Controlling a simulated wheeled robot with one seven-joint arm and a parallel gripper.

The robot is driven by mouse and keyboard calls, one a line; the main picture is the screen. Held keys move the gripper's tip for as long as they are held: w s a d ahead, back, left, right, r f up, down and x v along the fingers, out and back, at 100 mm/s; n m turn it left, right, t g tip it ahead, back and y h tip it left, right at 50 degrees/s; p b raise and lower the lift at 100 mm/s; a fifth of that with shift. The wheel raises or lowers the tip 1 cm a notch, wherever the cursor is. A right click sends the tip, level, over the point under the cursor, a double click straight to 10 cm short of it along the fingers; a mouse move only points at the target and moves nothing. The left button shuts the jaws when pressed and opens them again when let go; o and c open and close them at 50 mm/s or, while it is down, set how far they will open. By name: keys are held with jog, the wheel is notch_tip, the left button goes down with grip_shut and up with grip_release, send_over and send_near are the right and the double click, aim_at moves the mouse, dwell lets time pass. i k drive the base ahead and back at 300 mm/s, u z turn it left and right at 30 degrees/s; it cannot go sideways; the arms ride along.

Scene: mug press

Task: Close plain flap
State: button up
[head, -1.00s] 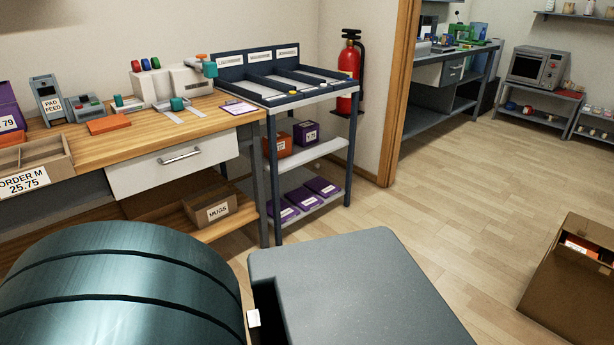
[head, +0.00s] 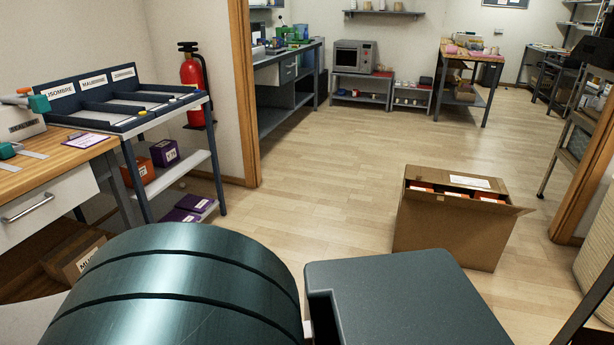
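An open brown cardboard carton (head: 440,235) stands on the floor right of centre in the head view. A plain flap (head: 512,208) sticks outward at its right end. A white label (head: 470,182) shows at the far side of its top, on what looks like another flap. Orange-red boxes with white marks (head: 452,192) show in the opening. How the other flaps lie is hard to tell. My arm fills the bottom foreground, short of the carton. My gripper is not in view.
Wooden floor (head: 345,205) is clear left of and behind the carton. A bench with a drawer (head: 40,205) and a sorting rack (head: 140,105) stand at left. A wooden door post (head: 243,90) is beyond the rack. A shelf unit (head: 570,140) and another post stand at right.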

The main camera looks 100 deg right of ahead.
aim_at(439, 198)
jog(key=z, duration=3.3)
jog(key=k, duration=0.7)
jog(key=z, duration=1.05)
jog(key=i, duration=1.65)
